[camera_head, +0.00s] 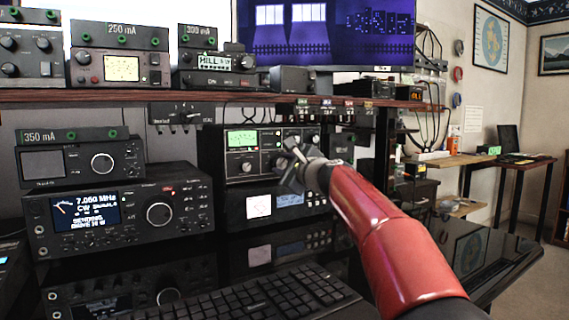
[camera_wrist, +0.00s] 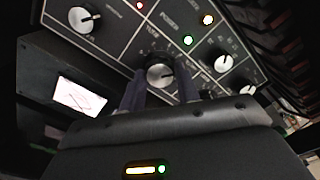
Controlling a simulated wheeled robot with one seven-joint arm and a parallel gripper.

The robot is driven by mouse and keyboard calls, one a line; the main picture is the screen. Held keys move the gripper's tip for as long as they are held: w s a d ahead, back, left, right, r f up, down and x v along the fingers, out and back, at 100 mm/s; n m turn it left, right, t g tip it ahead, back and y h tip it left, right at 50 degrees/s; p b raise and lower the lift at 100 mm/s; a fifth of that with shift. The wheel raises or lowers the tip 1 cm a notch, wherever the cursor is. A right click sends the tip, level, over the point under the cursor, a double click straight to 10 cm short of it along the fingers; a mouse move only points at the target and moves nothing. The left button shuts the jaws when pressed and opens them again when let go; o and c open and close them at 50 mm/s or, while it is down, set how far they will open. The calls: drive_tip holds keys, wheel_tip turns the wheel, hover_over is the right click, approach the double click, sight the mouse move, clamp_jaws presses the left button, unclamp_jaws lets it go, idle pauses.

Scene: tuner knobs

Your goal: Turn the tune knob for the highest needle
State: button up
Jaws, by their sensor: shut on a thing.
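The tuner is a black box on the desk, with a green-lit meter (camera_head: 241,138) on its front in the head view; its needle is too small to read. In the wrist view the tune knob (camera_wrist: 159,71), round with a silver face and dark rim, sits on the dark panel. The dark fingers of my gripper (camera_wrist: 160,85) stand on either side of it, shut on it. In the head view my gripper (camera_head: 292,167) is at the tuner's front and hides this knob. The meter is out of the wrist view.
Other silver knobs sit close by: one at left (camera_wrist: 83,19) and one at right (camera_wrist: 222,62). A screened unit (camera_head: 290,205) is below the tuner. A radio (camera_head: 120,210) stands at left, a keyboard (camera_head: 260,298) lies in front, and a shelf (camera_head: 200,95) runs above.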

drive_tip(key=o, duration=1)
drive_tip(key=b+v, duration=0.2)
drive_tip(key=v, duration=0.5)
drive_tip(key=shift+s+d, duration=0.25)
drive_tip(key=shift+s, duration=0.1)
idle(0.7)
